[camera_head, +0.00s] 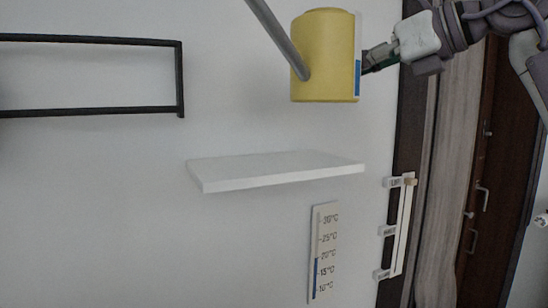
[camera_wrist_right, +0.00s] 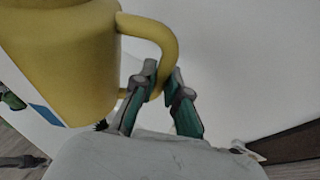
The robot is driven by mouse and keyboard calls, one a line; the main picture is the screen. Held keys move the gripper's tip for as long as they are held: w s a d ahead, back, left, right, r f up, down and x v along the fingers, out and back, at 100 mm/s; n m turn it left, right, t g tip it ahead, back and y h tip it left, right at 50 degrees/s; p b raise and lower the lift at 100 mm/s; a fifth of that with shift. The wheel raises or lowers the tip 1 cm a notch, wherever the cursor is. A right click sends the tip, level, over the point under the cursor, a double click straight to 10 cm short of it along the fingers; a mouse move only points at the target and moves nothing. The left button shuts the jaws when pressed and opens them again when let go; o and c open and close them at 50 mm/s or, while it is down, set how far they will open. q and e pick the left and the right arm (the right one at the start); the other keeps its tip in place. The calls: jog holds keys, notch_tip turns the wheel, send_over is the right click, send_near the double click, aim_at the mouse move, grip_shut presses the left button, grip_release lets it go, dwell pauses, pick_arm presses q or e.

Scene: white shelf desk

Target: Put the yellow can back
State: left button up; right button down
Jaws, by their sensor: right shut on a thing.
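The yellow can (camera_head: 322,60) is a rounded watering can with a long grey spout running up to the left in the head view. It appears upright, above and apart from the white shelf (camera_head: 275,172). A white strip with a blue part shows at its right edge. My right gripper (camera_head: 372,60) comes in from the right, beside the can. In the right wrist view, the yellow can (camera_wrist_right: 65,60) fills the upper left, and my right gripper (camera_wrist_right: 163,75) is shut on its curved yellow handle (camera_wrist_right: 160,32). My left gripper is not in view.
A black rectangular frame (camera_head: 181,80) is on the wall at the upper left. A temperature scale panel (camera_head: 324,252) is below the shelf. A slider panel (camera_head: 399,228) is on the right, near a dark wooden door (camera_head: 483,170). The shelf top looks clear.

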jog(key=w+f+p, duration=0.1)
jog(key=w+f, duration=0.1)
jog(key=w, duration=0.1)
jog(key=w+f+p, duration=0.2)
jog(key=w, duration=0.2)
jog(key=w+a+f+p, duration=0.1)
jog(key=w+f, duration=0.1)
jog(key=w, duration=0.2)
jog(key=shift+a+f, duration=0.1)
jog(key=shift+f, duration=0.05)
jog(key=shift+f+p, duration=0.25)
jog(key=shift+p, duration=0.1)
notch_tip(320, 180, down, 3)
jog(key=shift+s+f+p, duration=0.1)
jog(key=shift+p, duration=0.4)
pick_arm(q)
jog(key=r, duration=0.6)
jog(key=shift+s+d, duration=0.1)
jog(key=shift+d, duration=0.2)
pick_arm(e)
jog(key=shift+f, duration=0.2)
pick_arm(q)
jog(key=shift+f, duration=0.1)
